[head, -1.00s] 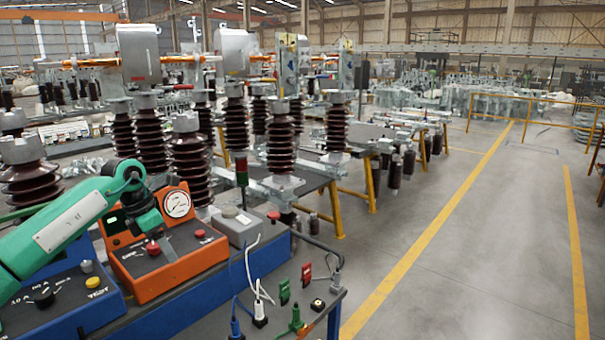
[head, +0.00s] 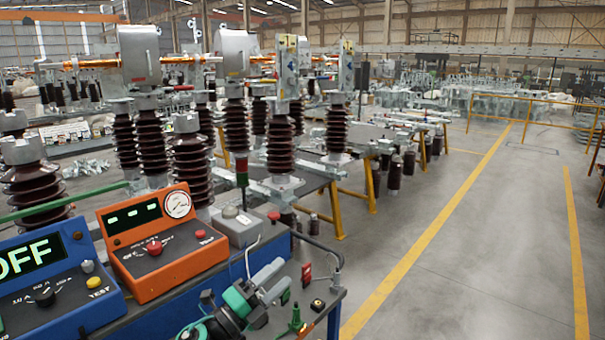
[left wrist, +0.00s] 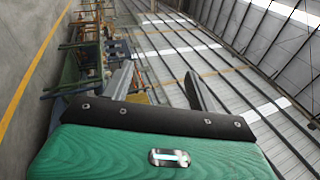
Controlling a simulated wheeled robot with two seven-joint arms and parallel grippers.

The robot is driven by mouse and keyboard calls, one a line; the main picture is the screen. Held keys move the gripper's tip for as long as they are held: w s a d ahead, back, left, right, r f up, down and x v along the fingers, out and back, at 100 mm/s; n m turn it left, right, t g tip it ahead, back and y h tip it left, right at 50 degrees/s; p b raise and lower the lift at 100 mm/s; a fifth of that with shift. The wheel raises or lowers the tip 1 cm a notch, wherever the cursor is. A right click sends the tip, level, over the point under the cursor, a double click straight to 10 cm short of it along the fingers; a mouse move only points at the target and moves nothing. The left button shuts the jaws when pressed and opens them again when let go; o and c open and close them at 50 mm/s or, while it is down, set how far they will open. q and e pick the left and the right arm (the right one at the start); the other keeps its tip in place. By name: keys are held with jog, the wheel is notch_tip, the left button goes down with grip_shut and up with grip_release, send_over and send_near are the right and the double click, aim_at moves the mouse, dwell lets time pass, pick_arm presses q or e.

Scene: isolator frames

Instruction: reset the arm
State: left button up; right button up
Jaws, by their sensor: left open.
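My left gripper (head: 281,277) shows low in the head view, at the right end of the blue bench. Its green and black wrist is below it and its grey fingers point up and right. In the left wrist view the two fingers of the left gripper (left wrist: 160,84) stand apart with nothing between them, against the roof and floor of the hall. My right gripper is in neither view.
The orange tester (head: 165,240) and the blue tester (head: 50,275), reading OFF, stand left of the gripper. A grey box (head: 237,228), cables and a red clip (head: 306,274) are close by. Brown insulators (head: 190,165) stand behind. The floor at right is clear.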

pick_arm(q)
jog(key=s+a+f+n+g+y, duration=0.1)
jog(key=s+a+f+n+y, duration=0.65)
jog(key=n, duration=0.45)
jog(key=s+a+f+n+y, duration=0.5)
jog(key=a+f+n+y, duration=0.2)
jog(key=f+n+y, duration=0.3)
jog(key=s+a+f+n+g, duration=0.25)
jog(key=s+f+g, duration=0.3)
jog(key=s, duration=0.65)
jog(key=s+a+f+n+g, duration=0.1)
jog(key=s+f+n+g, duration=0.35)
jog(key=s, duration=0.65)
notch_tip(320, 180, down, 32)
jog(key=m+g, duration=0.1)
jog(key=s+a+f+g, duration=0.1)
jog(key=s+a+f, duration=0.2)
jog(key=s+f, duration=1.6)
jog(key=shift+s+f+m+g+h, duration=0.25)
jog(key=shift+f+m+g+h, duration=0.05)
jog(key=shift+h, duration=0.05)
jog(key=shift+d, duration=0.1)
